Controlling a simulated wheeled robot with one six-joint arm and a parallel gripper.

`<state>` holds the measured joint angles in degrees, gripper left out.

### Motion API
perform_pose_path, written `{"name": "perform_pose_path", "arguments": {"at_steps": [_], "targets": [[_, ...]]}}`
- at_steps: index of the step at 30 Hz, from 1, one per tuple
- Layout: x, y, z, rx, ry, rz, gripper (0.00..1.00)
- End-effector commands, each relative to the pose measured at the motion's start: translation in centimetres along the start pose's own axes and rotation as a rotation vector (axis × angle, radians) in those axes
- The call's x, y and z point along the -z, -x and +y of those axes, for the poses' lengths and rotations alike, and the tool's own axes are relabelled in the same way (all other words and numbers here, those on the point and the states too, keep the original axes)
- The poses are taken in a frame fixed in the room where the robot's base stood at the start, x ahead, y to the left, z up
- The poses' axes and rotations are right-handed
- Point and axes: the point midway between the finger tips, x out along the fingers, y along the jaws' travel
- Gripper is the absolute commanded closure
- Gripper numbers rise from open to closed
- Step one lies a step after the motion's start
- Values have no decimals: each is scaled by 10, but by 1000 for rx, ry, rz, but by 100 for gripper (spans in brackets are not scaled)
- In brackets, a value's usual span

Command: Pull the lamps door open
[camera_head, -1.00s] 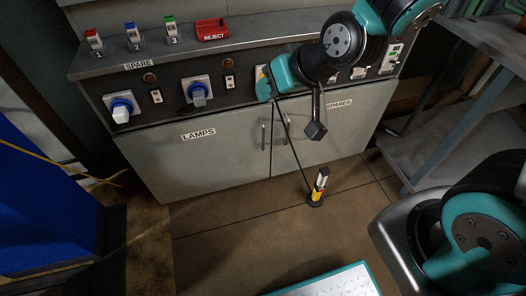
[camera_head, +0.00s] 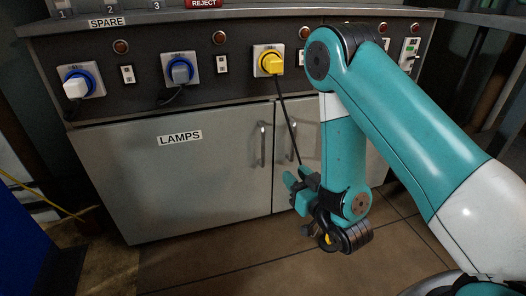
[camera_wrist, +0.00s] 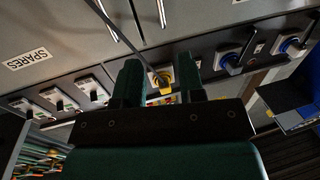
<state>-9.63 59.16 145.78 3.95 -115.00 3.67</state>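The lamps door (camera_head: 180,185) is the grey left cabinet door with a LAMPS label (camera_head: 180,138). It looks shut. Its vertical bar handle (camera_head: 262,143) is near its right edge, beside the seam with the spares door. My gripper (camera_head: 298,183) is in front of the spares door, to the right of and lower than the lamps handle, not touching it. In the wrist view my gripper (camera_wrist: 160,78) has two fingers wide apart with nothing held between. That view is turned over; the lamps handle (camera_wrist: 161,12) shows at its top, right of the seam.
A dark cable hangs from the yellow plug (camera_head: 268,61) past the doors, close to my gripper. Blue sockets (camera_head: 180,70) line the panel above. A blue object (camera_head: 20,245) stands at lower left. The floor before the lamps door looks clear.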

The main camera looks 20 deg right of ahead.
Motion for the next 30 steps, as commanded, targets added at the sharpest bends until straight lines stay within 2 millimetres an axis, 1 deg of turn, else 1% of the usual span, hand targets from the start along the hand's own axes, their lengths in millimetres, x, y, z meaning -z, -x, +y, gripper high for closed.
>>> {"name": "perform_pose_path", "arguments": {"at_steps": [1,3,9,11,21,25,27,30], "targets": [[5,-2,0,0,0,1,64],[8,-8,0,0,0,1,64],[10,-27,0,0,0,-1,64],[1,-42,0,0,0,8,64],[0,-120,0,-1,1,7,64],[1,-145,-1,0,0,5,64],[4,-155,-1,1,2,1,64],[4,-164,0,0,0,0,64]]}}
